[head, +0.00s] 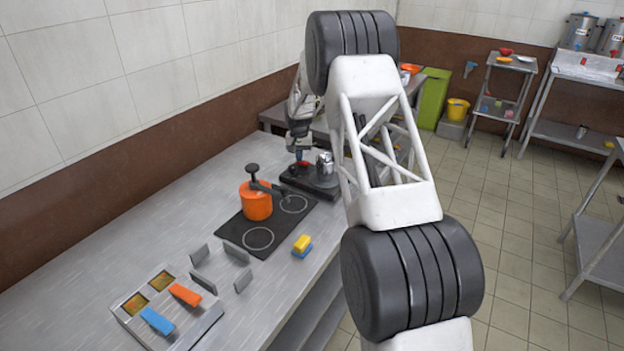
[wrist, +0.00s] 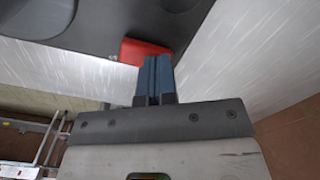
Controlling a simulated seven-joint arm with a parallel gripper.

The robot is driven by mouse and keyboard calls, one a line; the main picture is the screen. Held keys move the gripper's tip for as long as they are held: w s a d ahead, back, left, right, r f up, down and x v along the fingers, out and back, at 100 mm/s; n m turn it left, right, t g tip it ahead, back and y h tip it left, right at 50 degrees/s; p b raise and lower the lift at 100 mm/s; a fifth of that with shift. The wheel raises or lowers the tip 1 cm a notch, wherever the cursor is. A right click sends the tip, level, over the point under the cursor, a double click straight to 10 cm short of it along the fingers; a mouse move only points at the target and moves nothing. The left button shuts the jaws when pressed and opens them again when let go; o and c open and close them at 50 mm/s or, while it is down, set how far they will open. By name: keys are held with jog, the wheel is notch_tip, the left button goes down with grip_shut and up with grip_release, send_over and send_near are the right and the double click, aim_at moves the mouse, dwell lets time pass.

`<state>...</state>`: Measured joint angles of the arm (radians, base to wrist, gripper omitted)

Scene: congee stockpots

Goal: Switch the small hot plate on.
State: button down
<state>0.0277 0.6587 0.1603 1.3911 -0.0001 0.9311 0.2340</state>
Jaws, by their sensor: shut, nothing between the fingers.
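The small hot plate (head: 291,178) is a dark flat unit on the metal counter, with a silver pot (head: 324,163) standing on it. It also shows in the wrist view (wrist: 90,35) as a dark grey panel with round shapes. A red switch (wrist: 143,49) sits near the panel's edge. My gripper (wrist: 157,60) is shut and empty, its blue fingertips at the red switch and partly covering it. I cannot tell whether they touch it, or which way the switch is set. In the head view my gripper (head: 301,155) is over the hot plate's far-left part.
A black two-ring hob (head: 235,230) lies nearer, with an orange pot (head: 256,203) on it. A yellow and blue sponge (head: 302,246), grey upright plates (head: 237,251) and a tray with orange and blue items (head: 128,308) are nearer still. The wall stands close on the left.

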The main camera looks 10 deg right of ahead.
jog(key=shift+r, duration=3.85)
jog(key=s+a+r, duration=0.1)
jog(key=s+r, duration=0.6)
jog(key=s, duration=0.4)
jog(key=s+r+n+t, duration=0.1)
jog(key=s+r, duration=0.7)
jog(key=s, duration=0.3)
jog(key=s+a+r, duration=0.1)
jog(key=s+r, duration=0.6)
jog(key=s, duration=0.4)
jog(key=s+f+n+t, duration=0.1)
jog(key=s+f, duration=0.2)
jog(key=s, duration=3.6)
jog(key=shift+a+f+n+t, duration=0.2)
jog(key=shift+n+t, duration=0.1)
jog(key=shift+n, duration=0.1)
